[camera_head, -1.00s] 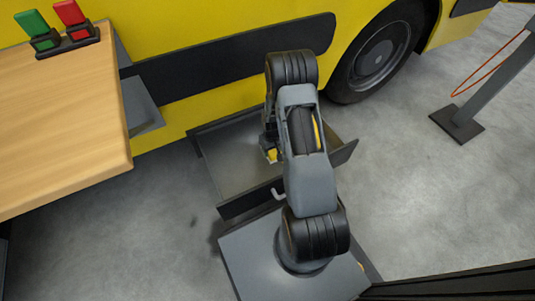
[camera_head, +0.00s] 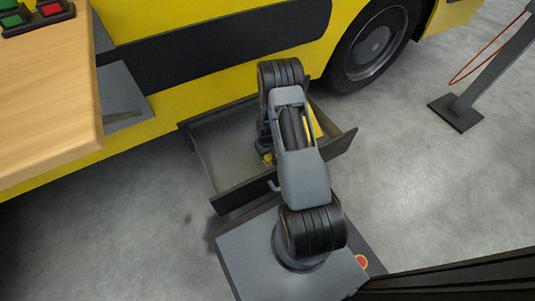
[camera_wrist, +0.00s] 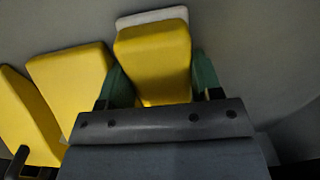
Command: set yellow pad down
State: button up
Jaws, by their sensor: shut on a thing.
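A yellow pad (camera_wrist: 155,60) sits between the two green fingers of my gripper (camera_wrist: 160,80) in the wrist view, and the gripper is shut on it. A white edge (camera_wrist: 152,17) shows just beyond the pad. Two more yellow pads (camera_wrist: 72,78) (camera_wrist: 28,115) stand to its left, apart from the fingers. In the head view my arm reaches over the open drawer (camera_head: 217,157), and my gripper is largely hidden behind it. Yellow pieces show beside the arm on its left (camera_head: 266,158) and right (camera_head: 314,122). I cannot tell whether the held pad touches the drawer floor.
The drawer walls surround the arm's end. A yellow vehicle (camera_head: 170,85) with a black wheel (camera_head: 368,45) stands behind. A wooden table (camera_head: 45,95) at the left carries green (camera_head: 10,19) and red (camera_head: 50,9) pieces. A post (camera_head: 490,70) stands at the right on open floor.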

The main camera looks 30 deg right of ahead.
jog(key=o, duration=0.6)
jog(key=shift+f, duration=0.1)
jog(key=shift+c, duration=0.2)
jog(key=s+a+r+t+p, duration=0.1)
jog(key=a+r+p, duration=0.2)
jog(key=r, duration=1.1)
jog(key=s+a+r+p, duration=0.1)
jog(key=a+r+p, duration=0.1)
jog(key=r, duration=1.3)
jog(key=s+a+r, duration=0.3)
jog(key=s+r, duration=0.3)
jog(key=s+a+r+t, duration=0.1)
jog(key=s+a+r, duration=0.3)
jog(key=s+r, duration=0.3)
jog(key=shift+s+r+t, duration=0.2)
jog(key=shift+r+t, duration=0.1)
